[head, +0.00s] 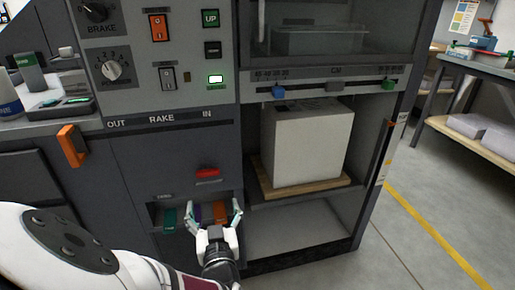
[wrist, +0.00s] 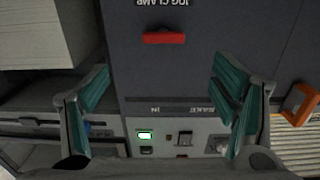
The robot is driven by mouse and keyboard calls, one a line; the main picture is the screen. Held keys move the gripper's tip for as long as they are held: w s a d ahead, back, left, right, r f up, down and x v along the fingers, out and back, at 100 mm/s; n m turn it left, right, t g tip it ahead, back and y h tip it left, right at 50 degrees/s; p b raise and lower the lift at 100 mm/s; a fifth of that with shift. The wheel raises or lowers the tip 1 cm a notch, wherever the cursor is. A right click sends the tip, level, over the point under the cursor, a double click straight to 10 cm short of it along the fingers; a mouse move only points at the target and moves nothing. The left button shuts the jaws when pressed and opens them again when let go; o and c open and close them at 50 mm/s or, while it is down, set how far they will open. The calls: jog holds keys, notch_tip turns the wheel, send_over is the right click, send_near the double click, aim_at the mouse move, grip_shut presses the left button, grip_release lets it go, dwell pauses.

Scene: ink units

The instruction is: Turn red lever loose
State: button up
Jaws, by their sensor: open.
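The red lever (head: 207,173) is a short horizontal bar on the dark cabinet front, below the RAKE label. In the wrist view the red lever (wrist: 165,38) shows upside down near the top, between the fingers' lines but beyond them, by an inverted label that seems to read JOG CLAMP. My gripper (head: 214,211) is below the lever in the head view, in front of a recess with coloured keys. Its teal-padded fingers are spread wide with nothing between them, and in the wrist view my gripper (wrist: 161,72) is also open and apart from the lever.
The recess holds a teal key (head: 170,219) and an orange key (head: 220,212); others are partly hidden by my gripper. An orange handle (head: 72,146) sticks out at the left. A white block (head: 307,143) stands on a wooden board (head: 278,192) in the open bay at right.

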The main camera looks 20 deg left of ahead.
aim_at(208, 174)
jog(key=b+x, duration=0.1)
jog(key=x, duration=0.3)
jog(key=b+x, duration=0.1)
jog(key=x, duration=0.4)
jog(key=b+x, duration=0.1)
jog(key=x, duration=0.3)
jog(key=shift+w+a+r, duration=0.15)
jog(key=shift+a, duration=0.3)
jog(key=shift+c, duration=0.2)
jog(key=c, duration=1.1)
